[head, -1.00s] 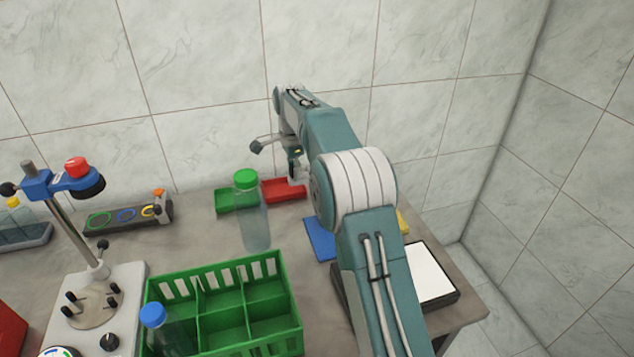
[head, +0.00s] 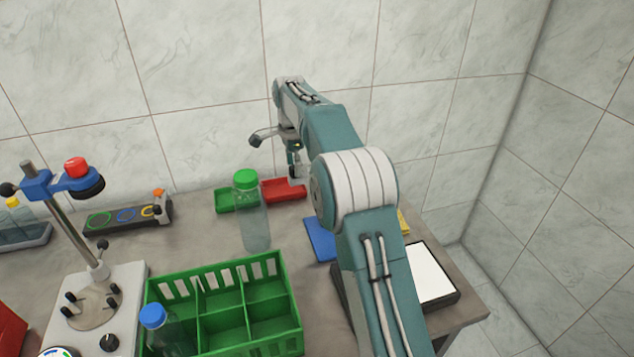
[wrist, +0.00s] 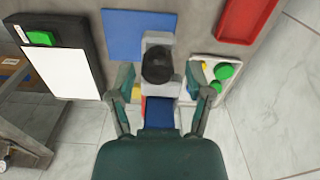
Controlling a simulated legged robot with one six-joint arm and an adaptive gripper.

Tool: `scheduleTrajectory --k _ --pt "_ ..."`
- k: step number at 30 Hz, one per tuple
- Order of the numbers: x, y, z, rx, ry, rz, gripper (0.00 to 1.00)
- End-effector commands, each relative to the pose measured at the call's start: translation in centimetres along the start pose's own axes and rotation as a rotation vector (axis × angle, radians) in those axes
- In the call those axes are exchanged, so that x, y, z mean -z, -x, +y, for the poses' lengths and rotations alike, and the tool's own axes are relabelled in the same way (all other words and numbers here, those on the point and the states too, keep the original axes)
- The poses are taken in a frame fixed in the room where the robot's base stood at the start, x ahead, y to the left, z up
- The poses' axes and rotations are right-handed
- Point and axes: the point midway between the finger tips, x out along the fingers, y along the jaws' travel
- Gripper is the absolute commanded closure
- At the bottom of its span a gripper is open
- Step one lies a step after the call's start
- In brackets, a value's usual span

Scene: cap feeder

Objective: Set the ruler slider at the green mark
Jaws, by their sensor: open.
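In the wrist view my gripper (wrist: 162,88) is open, one finger on each side of a pale grey upright piece with a dark round knob (wrist: 158,66). Yellow, red and blue patches show below it, partly covered; I cannot tell whether these belong to the ruler or whether the knob is its slider. No green mark can be made out on it. In the head view my gripper (head: 290,160) is near the back wall, and my arm hides much of the table there. A dark bar with green, blue and yellow rings (head: 126,215) lies at the left.
A blue mat (wrist: 138,35), a white-topped pad (wrist: 64,72), a red tray (wrist: 246,18) and a pale panel with green discs (wrist: 222,71) surround my gripper. A green-capped bottle (head: 254,215) and green crate (head: 222,270) stand left of my arm.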

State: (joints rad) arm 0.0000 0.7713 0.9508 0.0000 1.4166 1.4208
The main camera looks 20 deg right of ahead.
Motion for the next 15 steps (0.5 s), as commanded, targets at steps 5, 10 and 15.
scheduleTrajectory --k 5,10,15 --pt "0.0 1.6 0.0 0.0 0.0 0.0 0.34" --pt "0.0 3.0 0.0 0.0 0.0 0.0 0.34" --pt "0.0 4.4 0.0 0.0 0.0 0.0 0.34"
